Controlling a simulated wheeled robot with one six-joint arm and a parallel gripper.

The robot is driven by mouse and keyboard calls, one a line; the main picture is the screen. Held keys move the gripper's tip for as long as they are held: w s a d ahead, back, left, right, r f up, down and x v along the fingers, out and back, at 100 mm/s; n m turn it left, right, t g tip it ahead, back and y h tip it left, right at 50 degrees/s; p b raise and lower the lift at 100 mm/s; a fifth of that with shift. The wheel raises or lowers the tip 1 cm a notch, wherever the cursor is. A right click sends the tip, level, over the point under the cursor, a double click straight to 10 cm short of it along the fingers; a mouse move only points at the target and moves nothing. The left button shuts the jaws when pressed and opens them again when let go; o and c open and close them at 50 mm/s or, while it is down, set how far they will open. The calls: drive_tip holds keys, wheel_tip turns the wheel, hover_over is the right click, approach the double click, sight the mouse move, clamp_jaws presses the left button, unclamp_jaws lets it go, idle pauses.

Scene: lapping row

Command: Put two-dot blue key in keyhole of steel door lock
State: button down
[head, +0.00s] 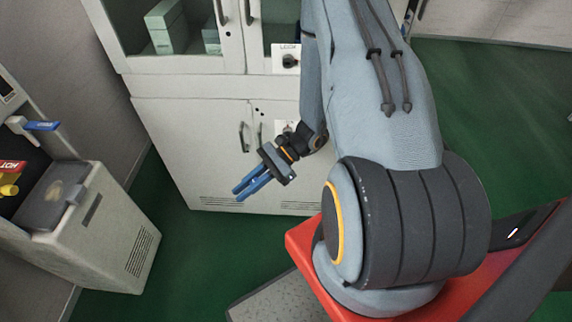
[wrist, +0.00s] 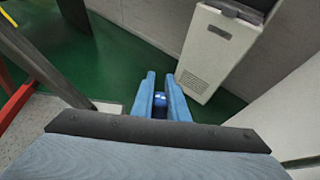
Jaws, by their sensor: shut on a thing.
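My gripper (head: 239,194) points down and left in front of the white cabinet in the head view, with its blue fingers close together. In the wrist view its fingers (wrist: 161,77) are shut on a small dark blue thing (wrist: 160,102), which I take to be the blue key. Its dots cannot be made out, and the fingers hide most of it. The lower steel doors (head: 195,150) are closed. A pale lock plate (head: 280,127) on them is partly hidden behind my arm, so its keyhole is unclear. My gripper is apart from it, lower and to the left.
Another lock plate (head: 286,52) with a dark round part is on the upper glass doors. Door handles (head: 244,137) stick out beside the lower lock. A grey dispenser-like machine (head: 90,225) with red, blue and yellow parts stands at left. Green floor (head: 190,255) between is clear.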

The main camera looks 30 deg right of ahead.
drive_tip(key=s+d+f+n+g+h+p, duration=0.1)
drive_tip(key=s+d+f+n+g+h, duration=0.2)
drive_tip(key=s+d+f+n+h, duration=0.35)
drive_tip(key=w+d+r+n+t+h+p, duration=0.1)
drive_tip(key=w+d+r+n+t+h, duration=0.1)
drive_tip(key=w+d+h, duration=0.4)
drive_tip(key=shift+w+d+n+t, duration=0.5)
drive_tip(key=shift+w+d+n, duration=0.85)
drive_tip(key=shift+w+d, duration=0.8)
drive_tip(key=shift+w+a, duration=0.2)
drive_tip(key=shift+a, duration=0.05)
drive_tip(key=shift+r+p, duration=0.15)
drive_tip(key=shift+p, duration=0.3)
drive_tip(key=shift+w+d+b, duration=0.45)
drive_tip(key=shift+w+d, duration=0.4)
drive_tip(key=shift+w, duration=0.3)
drive_tip(key=shift+w+d+b, duration=0.4)
drive_tip(key=shift+w+d, duration=0.4)
drive_tip(key=shift+w, duration=0.35)
drive_tip(key=shift+w+d, duration=0.55)
drive_tip(key=shift+w, duration=0.35)
